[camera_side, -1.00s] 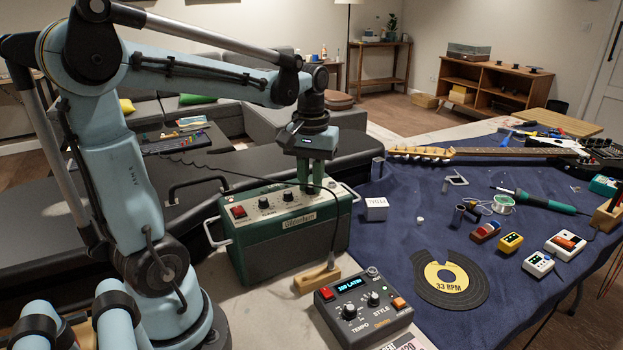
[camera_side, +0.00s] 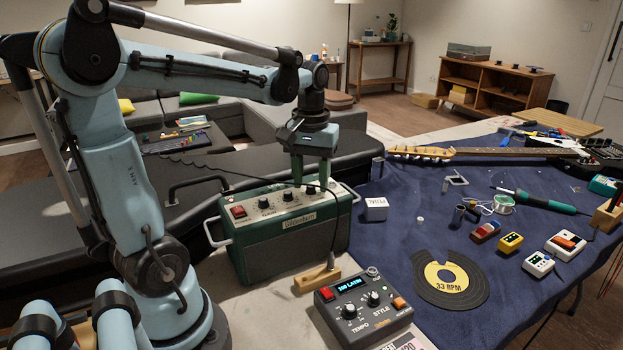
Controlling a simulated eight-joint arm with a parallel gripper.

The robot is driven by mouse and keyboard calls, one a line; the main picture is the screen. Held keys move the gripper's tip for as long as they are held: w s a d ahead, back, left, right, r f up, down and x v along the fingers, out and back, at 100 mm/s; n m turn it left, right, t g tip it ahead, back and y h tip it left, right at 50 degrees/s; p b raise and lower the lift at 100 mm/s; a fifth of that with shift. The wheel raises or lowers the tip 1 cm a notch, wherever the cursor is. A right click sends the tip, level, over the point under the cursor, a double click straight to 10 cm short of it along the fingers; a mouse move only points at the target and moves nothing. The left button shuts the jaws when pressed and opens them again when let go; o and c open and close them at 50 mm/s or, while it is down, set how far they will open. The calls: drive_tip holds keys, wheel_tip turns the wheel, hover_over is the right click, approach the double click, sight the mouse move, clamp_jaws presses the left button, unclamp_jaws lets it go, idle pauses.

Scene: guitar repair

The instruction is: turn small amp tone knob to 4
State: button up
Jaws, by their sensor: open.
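The small green amp (camera_side: 278,248) stands on the worktop, with a cream control panel on top. The panel carries a red switch (camera_side: 238,211) at its left and dark knobs along it, including one near the left (camera_side: 264,204) and one further right (camera_side: 288,197). Which of them is the tone knob I cannot read. My gripper (camera_side: 311,184) points down over the right part of the panel, its green fingers apart. The fingers are around or just above a knob there; the contact is too small to tell.
A cable (camera_side: 337,215) hangs in front of the amp's right end. A white cube (camera_side: 375,209) and a black record piece (camera_side: 451,280) lie to the right on blue cloth.

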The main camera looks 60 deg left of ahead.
sight(311, 186)
wheel_tip(311, 186, up, 12)
drive_tip(key=shift+f, duration=0.2)
idle(0.5)
drive_tip(key=s+d+f+m+t, duration=0.1)
drive_tip(key=d+f+m+t, duration=0.6)
drive_tip(key=d+f, duration=0.5)
drive_tip(key=shift+s+d+f+m, duration=0.35)
drive_tip(key=shift+f+m, duration=0.45)
drive_tip(key=shift+m, duration=0.2)
